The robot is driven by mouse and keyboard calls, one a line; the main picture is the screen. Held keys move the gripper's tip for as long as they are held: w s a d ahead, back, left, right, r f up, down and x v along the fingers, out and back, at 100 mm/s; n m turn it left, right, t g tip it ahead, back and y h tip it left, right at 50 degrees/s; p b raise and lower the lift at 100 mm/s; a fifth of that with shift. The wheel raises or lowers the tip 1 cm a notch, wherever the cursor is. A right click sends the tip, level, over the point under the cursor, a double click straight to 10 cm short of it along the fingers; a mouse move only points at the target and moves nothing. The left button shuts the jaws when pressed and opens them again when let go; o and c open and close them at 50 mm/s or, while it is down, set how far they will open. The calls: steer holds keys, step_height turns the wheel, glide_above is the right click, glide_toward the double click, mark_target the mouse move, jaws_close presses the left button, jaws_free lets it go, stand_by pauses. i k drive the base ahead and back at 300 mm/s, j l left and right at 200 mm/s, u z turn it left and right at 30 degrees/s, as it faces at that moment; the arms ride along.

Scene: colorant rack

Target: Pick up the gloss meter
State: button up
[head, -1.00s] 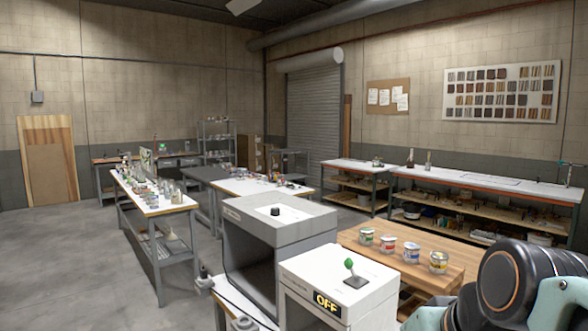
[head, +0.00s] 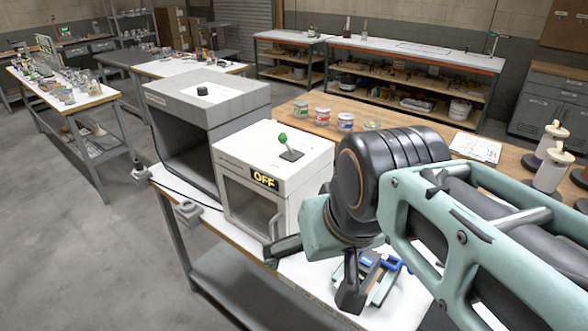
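My gripper (head: 312,280) hangs over the near end of the white-topped bench (head: 312,283), its two black fingers spread wide with nothing seen between them. A blue and grey item (head: 388,266) lies on the bench just right of the fingers, partly hidden by the gripper and arm. I cannot tell whether it is the gloss meter. No other thing in view is clearly the gloss meter.
A white cabinet (head: 250,165) marked OFF, with a green-knobbed lever, stands left of my gripper. A larger grey booth (head: 245,98) is beside it. Several paint cans (head: 323,116) and white pump bottles (head: 550,172) stand on the wooden bench (head: 290,109) behind.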

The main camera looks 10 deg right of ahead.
mark_target(366, 274)
steer(key=z, duration=0.4)
steer(key=j+z, duration=0.25)
steer(key=z, duration=0.2)
steer(key=j+z, duration=0.3)
steer(key=z, duration=0.15)
steer(key=k+j+z, duration=0.2)
steer(key=j, duration=0.15)
steer(key=j+z, duration=0.2)
steer(key=j, duration=0.2)
